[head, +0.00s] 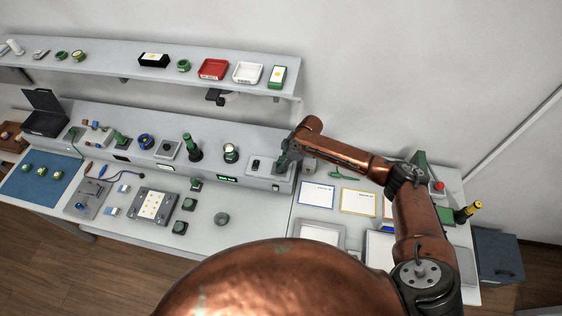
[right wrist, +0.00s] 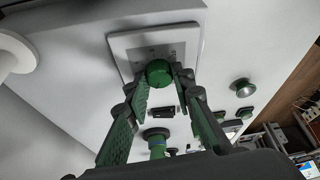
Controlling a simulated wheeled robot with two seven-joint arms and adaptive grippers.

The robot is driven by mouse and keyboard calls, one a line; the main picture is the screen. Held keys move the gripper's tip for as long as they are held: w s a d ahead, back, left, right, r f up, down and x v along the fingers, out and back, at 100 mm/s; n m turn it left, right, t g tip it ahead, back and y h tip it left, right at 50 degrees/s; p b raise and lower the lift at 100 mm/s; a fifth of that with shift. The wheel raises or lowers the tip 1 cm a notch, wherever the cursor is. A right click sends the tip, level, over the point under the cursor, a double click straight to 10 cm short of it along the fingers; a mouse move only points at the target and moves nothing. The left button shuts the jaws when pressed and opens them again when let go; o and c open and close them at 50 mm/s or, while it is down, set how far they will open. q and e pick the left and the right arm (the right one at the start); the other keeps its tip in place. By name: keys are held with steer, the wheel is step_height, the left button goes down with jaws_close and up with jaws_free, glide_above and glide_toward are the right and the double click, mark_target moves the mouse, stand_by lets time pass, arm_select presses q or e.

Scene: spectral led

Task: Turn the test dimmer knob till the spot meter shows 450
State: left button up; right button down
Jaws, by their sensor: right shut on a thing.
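The test dimmer knob (right wrist: 159,72) is a round green knob on a white plate (right wrist: 190,32) in the right wrist view. My right gripper (right wrist: 162,77) has its two green fingers on either side of the knob and is shut on it. In the head view my right gripper (head: 284,162) is at the right end of the grey console and hides the knob. A small display with green digits (head: 227,179), seemingly the spot meter, is on the console's front; its digits are too small to read. My left gripper is not in view.
A dark switch (head: 256,164) is just left of my right gripper. A green bottle-shaped thing (head: 192,147) and a knob-topped part (head: 231,152) stand further left. A wall shelf (head: 120,60) runs above the console. Framed cards (head: 317,194) lie on the table at right.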

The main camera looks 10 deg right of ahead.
steer(key=m+p, duration=0.1)
steer(key=m+t+p, duration=0.1)
steer(key=shift+a+r+p, duration=0.1)
steer(key=shift+r+p, duration=0.2)
steer(key=shift+f+m+t+p, duration=0.1)
steer(key=shift+m+t+p, duration=0.3)
steer(key=shift+m+p, duration=0.8)
steer(key=c, duration=2)
jaws_free()
steer(key=o, duration=0.3)
steer(key=shift+f, duration=0.1)
steer(key=shift+o, duration=0.2)
steer(key=v, duration=1.2)
steer(key=shift+a, duration=0.25)
